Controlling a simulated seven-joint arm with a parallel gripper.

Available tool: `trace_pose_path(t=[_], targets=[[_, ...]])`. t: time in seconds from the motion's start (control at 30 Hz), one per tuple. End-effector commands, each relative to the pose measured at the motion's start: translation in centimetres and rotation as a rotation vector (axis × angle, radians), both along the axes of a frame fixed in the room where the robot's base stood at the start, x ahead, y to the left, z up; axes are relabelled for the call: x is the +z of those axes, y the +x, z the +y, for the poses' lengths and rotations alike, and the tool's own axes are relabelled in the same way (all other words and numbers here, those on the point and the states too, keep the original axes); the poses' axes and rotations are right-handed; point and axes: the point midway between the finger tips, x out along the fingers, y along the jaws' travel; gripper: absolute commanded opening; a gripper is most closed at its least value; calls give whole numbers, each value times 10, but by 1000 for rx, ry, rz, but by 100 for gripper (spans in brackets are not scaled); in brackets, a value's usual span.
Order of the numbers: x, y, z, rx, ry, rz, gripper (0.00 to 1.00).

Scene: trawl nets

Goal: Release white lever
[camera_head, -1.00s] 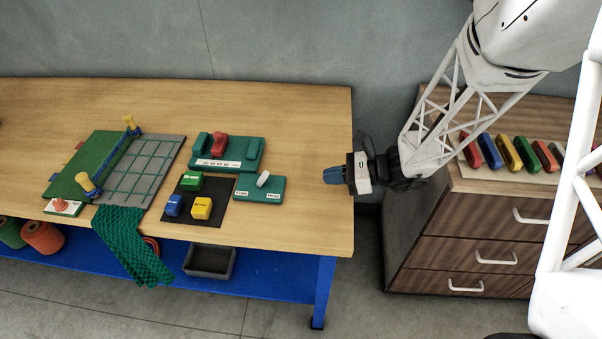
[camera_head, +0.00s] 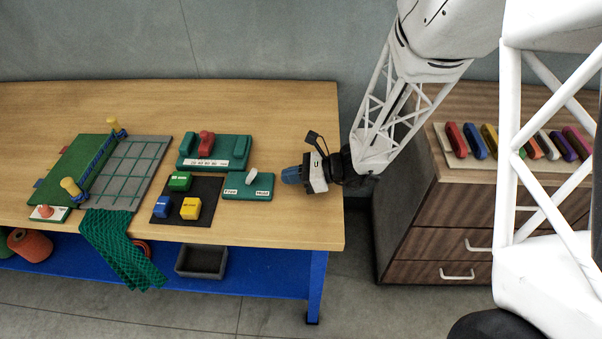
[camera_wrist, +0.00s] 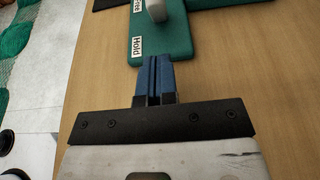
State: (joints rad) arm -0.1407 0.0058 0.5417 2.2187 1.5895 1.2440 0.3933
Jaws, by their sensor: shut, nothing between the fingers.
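The white lever (camera_head: 251,176) stands on a small green base (camera_head: 247,193) near the right part of the wooden table. In the wrist view the lever (camera_wrist: 156,10) is cut by the top edge, and the base (camera_wrist: 160,42) carries labels reading "Free" and "Hold". The lever sits toward the "Free" label end. My gripper (camera_head: 284,176) is to the right of the base in the head view, apart from the lever. Its blue fingers (camera_wrist: 154,60) are together and empty, pointing at the "Hold" end of the base. Whether they touch it I cannot tell.
A larger green block with a red lever (camera_head: 206,143) stands just behind. A dark mat (camera_head: 207,189) with green, blue and yellow blocks lies to the left. A net frame (camera_head: 130,178) is farther left. The table's right end is clear. A drawer cabinet (camera_head: 430,225) stands right.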

Motion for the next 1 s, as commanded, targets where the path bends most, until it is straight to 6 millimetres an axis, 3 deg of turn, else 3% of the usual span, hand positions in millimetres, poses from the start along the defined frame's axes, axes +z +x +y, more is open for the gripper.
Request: trace_pose_path(t=[0.2, 0.5, 1.0], targets=[[-5, 0, 22, 2, 0, 0, 0], [9, 0, 45, 2, 0, -2, 0], [13, 0, 53, -2, 0, -2, 0]])
